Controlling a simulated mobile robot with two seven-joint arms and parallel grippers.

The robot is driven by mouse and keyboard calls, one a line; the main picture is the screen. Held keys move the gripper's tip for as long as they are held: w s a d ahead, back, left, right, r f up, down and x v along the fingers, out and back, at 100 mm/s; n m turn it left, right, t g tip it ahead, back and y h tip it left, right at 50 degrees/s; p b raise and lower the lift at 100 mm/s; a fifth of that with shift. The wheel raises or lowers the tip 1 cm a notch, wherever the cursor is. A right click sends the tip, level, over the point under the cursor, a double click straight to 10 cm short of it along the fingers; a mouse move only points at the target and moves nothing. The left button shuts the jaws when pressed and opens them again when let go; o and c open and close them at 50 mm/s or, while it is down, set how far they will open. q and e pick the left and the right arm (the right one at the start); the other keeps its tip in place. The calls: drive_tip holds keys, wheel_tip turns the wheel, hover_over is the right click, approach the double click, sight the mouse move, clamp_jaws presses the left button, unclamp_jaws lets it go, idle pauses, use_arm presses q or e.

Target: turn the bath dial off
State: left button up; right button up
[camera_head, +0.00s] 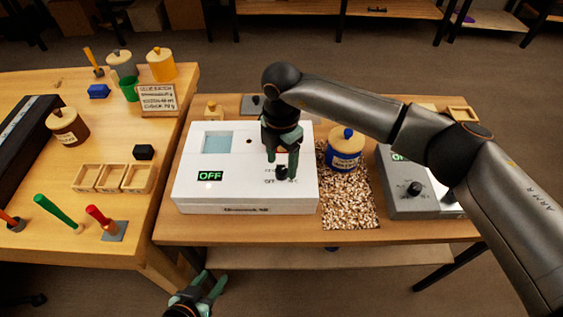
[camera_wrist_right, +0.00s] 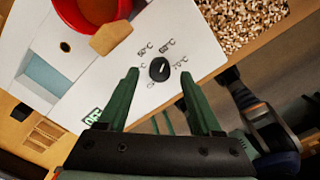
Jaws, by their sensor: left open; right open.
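The white bath (camera_head: 245,197) stands on the middle table, and its green-lit display (camera_head: 210,176) reads OFF. Its black dial (camera_head: 281,173) is on the top face near the right front; it also shows in the right wrist view (camera_wrist_right: 159,69) among printed temperature marks. I cannot tell for sure which mark its pointer meets. My right gripper (camera_head: 282,165) is open above the dial, pointing down. In the right wrist view its fingertips (camera_wrist_right: 160,73) lie to either side of the dial, with nothing held. My left gripper (camera_head: 209,278) is open and empty, low in front of the table.
A grey device (camera_head: 412,205) with a knob is further right. The left table (camera_head: 60,240) holds tools and jars.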

drive_tip(key=shift+f, duration=0.85)
drive_tip(key=shift+c, duration=0.3)
clamp_jaws()
